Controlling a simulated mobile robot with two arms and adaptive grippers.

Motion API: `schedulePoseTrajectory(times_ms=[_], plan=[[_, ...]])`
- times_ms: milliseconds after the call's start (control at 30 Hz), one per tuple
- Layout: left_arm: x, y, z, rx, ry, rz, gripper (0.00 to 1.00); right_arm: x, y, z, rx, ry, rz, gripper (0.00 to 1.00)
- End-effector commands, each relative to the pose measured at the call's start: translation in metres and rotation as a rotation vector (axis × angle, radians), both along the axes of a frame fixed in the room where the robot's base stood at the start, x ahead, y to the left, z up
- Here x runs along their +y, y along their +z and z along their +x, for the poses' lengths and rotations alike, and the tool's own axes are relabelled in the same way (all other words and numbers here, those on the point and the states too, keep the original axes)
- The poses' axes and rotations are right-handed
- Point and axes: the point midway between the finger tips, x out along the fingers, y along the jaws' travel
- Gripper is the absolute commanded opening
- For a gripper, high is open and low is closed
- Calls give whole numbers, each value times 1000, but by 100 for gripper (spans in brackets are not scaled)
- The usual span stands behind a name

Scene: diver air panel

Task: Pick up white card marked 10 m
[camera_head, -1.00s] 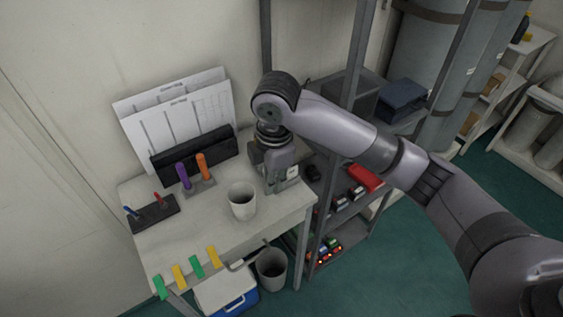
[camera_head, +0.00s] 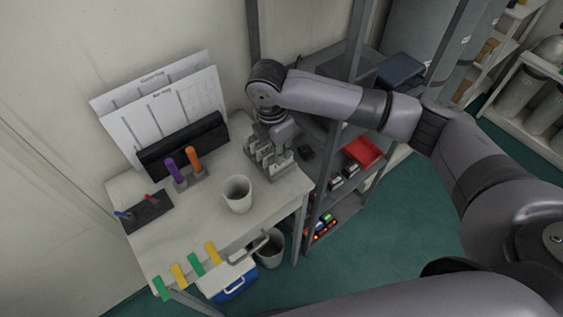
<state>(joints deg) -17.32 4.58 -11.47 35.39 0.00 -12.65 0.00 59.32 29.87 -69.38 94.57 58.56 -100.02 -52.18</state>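My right gripper (camera_head: 270,155) points down at the back right corner of the white table (camera_head: 215,214). Its grey fingers are small and seen from above, and I cannot tell whether they are open or shut or hold anything. Small pale grey-white shapes show at and under the fingers; I cannot make out which are cards. No marking "10 m" can be read anywhere, so I cannot single out that white card. My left gripper is not in view.
A white cup (camera_head: 237,194), a stand with purple and orange handles (camera_head: 190,178) and a black pen tray (camera_head: 147,212) are on the table. A black holder (camera_head: 185,145) carries large sheets. A dark metal shelf (camera_head: 322,200) stands close on the right.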

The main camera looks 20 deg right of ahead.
Motion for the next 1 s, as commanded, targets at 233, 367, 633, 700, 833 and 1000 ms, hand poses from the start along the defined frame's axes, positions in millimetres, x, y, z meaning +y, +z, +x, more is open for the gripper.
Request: schedulePoseTrajectory(times_ms=[233, 367, 633, 700, 833, 1000], plan=[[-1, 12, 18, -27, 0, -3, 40, -3, -19, 2, 3, -1, -2, 12], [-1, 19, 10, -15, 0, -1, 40, -6, -40, 4, 2, -1, -2, 12], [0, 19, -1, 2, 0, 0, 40, -7, -57, 6, -1, 0, -1, 12], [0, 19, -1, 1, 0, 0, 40, -7, -57, 6, -1, 0, -1, 12], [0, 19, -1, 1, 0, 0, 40, -7, -57, 6, -1, 0, -1, 8], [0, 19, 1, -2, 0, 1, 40, -7, -57, 6, -1, 0, -1, 0]])
